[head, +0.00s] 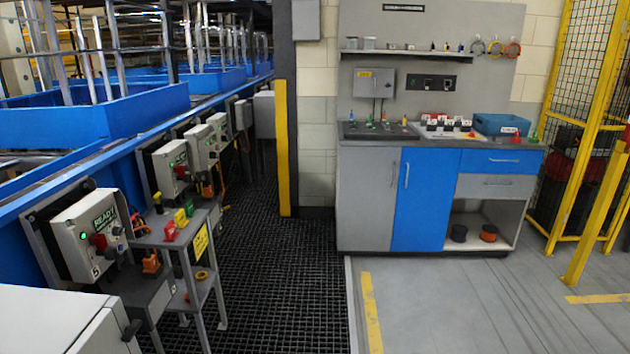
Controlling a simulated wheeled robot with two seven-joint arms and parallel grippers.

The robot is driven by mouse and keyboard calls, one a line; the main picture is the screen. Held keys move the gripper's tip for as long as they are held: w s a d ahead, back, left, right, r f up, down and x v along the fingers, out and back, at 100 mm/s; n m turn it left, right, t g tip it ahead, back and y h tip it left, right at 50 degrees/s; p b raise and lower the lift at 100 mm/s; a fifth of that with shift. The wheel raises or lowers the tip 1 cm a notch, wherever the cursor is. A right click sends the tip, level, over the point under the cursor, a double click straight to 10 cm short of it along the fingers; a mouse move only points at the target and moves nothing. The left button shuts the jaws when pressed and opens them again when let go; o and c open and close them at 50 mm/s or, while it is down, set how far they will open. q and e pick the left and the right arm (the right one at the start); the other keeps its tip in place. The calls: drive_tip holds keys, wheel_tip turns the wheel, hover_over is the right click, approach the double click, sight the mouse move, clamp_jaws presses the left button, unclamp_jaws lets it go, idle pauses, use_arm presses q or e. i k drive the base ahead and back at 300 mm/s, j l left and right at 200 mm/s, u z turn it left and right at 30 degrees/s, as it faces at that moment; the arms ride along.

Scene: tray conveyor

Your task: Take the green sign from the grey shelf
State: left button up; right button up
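A grey shelf stand (207,216) with two levels stands at the left, beside the conveyor. On its top are a red piece (170,231), a yellow piece (181,218) and a small green piece (188,207) that may be the green sign; it is too small to tell. Another grey shelf (400,53) is on the wall above the workbench, with small items on it. A green cone-like piece (516,137) is on the workbench at the right. Neither of my grippers is in view.
A control box with a READY display (92,230) stands left of the stand. A light grey box (50,318) fills the near left corner. Dark grated floor (270,290) lies clear between the stand and the workbench (365,195). A yellow fence (590,130) bounds the right.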

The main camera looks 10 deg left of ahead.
sight(190, 211)
drive_tip(key=i+u, duration=0.15)
drive_tip(key=i, duration=0.35)
drive_tip(key=i+u, duration=0.15)
drive_tip(key=i, duration=0.35)
drive_tip(key=i+l+u, duration=0.1)
drive_tip(key=i, duration=0.4)
drive_tip(key=i+l+u, duration=0.15)
drive_tip(key=i, duration=0.35)
drive_tip(key=i+l+u, duration=0.15)
drive_tip(key=i, duration=0.3)
drive_tip(key=i+l, duration=0.05)
